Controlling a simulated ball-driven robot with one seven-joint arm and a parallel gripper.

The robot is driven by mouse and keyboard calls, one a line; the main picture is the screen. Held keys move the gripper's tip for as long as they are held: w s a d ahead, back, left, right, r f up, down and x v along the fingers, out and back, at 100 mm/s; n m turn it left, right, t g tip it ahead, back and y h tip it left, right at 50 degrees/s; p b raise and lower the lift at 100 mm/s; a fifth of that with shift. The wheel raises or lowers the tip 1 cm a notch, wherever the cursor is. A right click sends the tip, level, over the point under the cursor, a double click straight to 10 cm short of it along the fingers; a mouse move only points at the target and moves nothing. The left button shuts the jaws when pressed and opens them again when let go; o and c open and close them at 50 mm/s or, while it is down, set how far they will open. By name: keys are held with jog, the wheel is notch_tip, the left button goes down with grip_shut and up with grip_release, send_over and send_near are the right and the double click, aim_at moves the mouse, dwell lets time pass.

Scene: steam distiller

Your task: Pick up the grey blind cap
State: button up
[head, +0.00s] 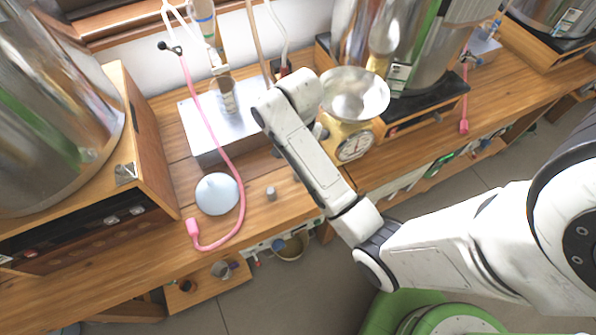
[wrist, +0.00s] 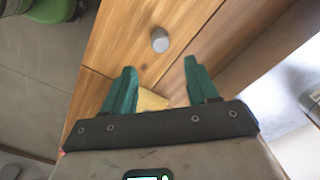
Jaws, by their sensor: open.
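The grey blind cap (head: 271,193) is a small grey cylinder standing on the wooden bench in the head view, near the front edge and right of a pale blue disc. It also shows in the wrist view (wrist: 160,40), on bare wood. My gripper (wrist: 159,68) has two green fingers spread apart, with nothing held between them. In the wrist view the cap lies beyond the fingertips, roughly midway between them, apart from both. In the head view my fingers cannot be made out.
The pale blue disc (head: 217,194) and the pink hose (head: 238,172) lie left of the cap. A metal box (head: 222,130) stands behind it. A yellow scale (head: 350,142) with a metal bowl stands to the right. A small yellow patch (wrist: 151,100) shows between my fingers' bases.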

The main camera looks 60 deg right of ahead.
notch_tip(320, 180, down, 5)
jog(key=shift+r, duration=0.2)
jog(key=shift+a+f+p, duration=0.15)
jog(key=shift+f+p, duration=0.1)
jog(key=shift+f, duration=1.15)
jog(key=shift+a+f+p, duration=0.15)
jog(key=shift+f+p, duration=0.05)
jog(key=shift+f, duration=1.15)
grip_shut()
jog(key=shift+r, duration=0.15)
